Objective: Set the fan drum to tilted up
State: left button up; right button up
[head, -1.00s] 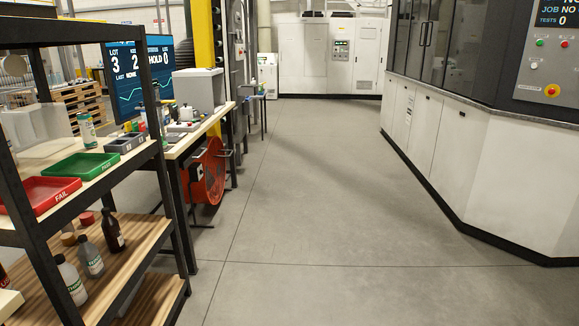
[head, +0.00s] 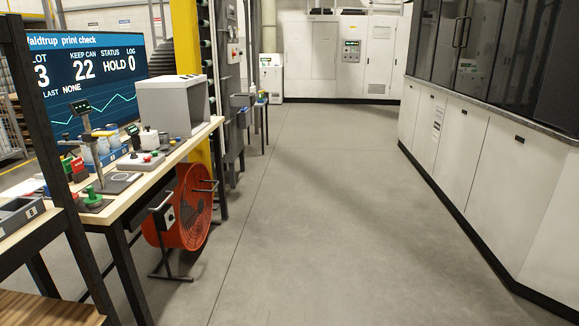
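The fan drum (head: 191,207) is an orange-red round drum with a dark grille. It stands on the floor in a black stand (head: 161,252), beside and partly under the workbench at the left. Its grille faces toward the aisle and looks roughly upright; its exact tilt is hard to tell. A small dark box with a white label (head: 168,216) is on its near side, and dark handle bars show at its edges. Neither of my grippers is in view.
A dark shelf rack stands at the near left. White cabinets (head: 480,150) line the right side. The grey floor (head: 330,220) between is clear.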

aim_at(193, 211)
jog(key=i+u, duration=0.1)
jog(key=i, duration=0.95)
jog(key=i+l+u, duration=0.1)
jog(key=i, duration=0.9)
jog(key=i+l, duration=0.05)
